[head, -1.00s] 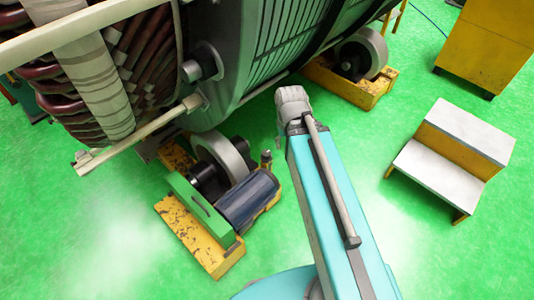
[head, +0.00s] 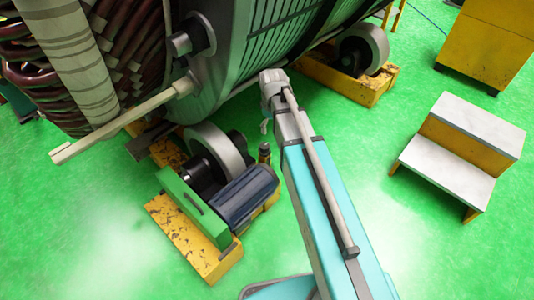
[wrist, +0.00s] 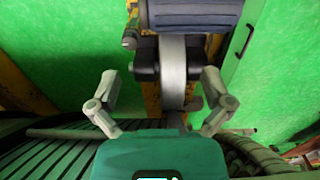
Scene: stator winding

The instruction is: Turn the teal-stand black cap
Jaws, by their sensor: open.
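I cannot make out a black cap on a teal stand for certain. A small dark teal piece (head: 18,106) shows at the far left edge of the head view, mostly cut off. My gripper (wrist: 160,102) is open and empty in the wrist view, its two grey fingers spread wide. Beyond and between the fingers is a grey roller wheel (wrist: 172,72) with black hubs. The same wheel (head: 216,150) shows in the head view. My teal arm reaches up toward the large machine there, and the gripper is mostly hidden behind its end.
The large stator (head: 262,50) fills the top left, with a pale bar (head: 120,122) sticking out low. A yellow roller base (head: 190,238) carries a blue motor (head: 245,195). Another yellow base (head: 345,85) stands behind. Yellow steps (head: 455,150) are at right. Green floor between is clear.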

